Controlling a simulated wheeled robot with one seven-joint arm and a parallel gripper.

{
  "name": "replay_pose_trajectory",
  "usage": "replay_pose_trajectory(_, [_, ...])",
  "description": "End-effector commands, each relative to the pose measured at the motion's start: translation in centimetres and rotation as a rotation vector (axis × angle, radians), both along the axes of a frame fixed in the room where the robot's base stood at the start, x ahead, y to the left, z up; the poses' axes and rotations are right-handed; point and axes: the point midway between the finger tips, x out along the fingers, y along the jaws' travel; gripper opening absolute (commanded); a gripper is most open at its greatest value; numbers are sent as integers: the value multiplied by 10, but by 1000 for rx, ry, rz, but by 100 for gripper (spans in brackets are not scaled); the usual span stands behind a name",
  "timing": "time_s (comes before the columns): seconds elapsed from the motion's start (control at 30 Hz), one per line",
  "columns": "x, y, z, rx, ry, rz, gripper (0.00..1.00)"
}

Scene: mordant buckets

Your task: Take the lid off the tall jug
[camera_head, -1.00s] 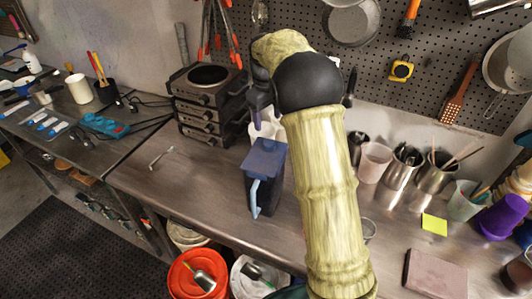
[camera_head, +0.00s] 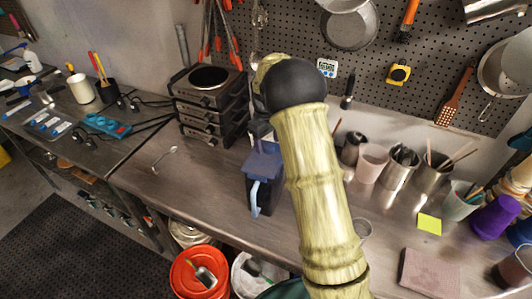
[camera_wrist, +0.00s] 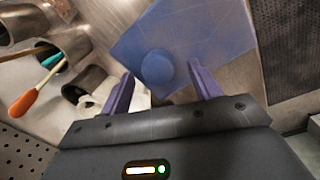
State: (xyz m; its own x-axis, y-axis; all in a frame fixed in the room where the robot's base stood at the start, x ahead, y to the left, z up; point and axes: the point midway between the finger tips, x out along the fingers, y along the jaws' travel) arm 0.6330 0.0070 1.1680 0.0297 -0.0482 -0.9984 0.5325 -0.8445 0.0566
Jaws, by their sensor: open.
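The tall jug (camera_head: 252,190) stands upright on the metal bench, dark-bodied with a light blue handle (camera_head: 256,198) toward the front. Its blue lid (camera_head: 264,164) is on top. In the wrist view the lid (camera_wrist: 200,35) is a blue square with a round knob (camera_wrist: 157,66). My gripper (camera_wrist: 160,84) is open, its two purple fingers on either side of the knob as seen from the wrist. I cannot tell whether the fingertips are down level with the knob. In the head view my arm hides most of the gripper.
Stacked hot plates (camera_head: 208,100) stand behind and left of the jug. Several metal and pale cups (camera_head: 372,162) stand to the right along the wall. A small metal handle-like item (camera_head: 165,158) lies on clear bench at left. An orange bucket (camera_head: 199,274) is below the front edge.

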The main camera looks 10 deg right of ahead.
Motion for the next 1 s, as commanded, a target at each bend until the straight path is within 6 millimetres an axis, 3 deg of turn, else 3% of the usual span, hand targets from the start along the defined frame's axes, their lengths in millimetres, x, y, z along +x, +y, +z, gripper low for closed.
replay_pose_trajectory(0.17, [0,-2,-11,-1,0,-2,63])
replay_pose_trajectory(0.63, [0,-4,-11,-1,-1,-6,63])
replay_pose_trajectory(0.87, [0,-4,-11,-1,-1,-5,18])
replay_pose_trajectory(1.0, [0,-3,-11,-1,-1,-3,14])
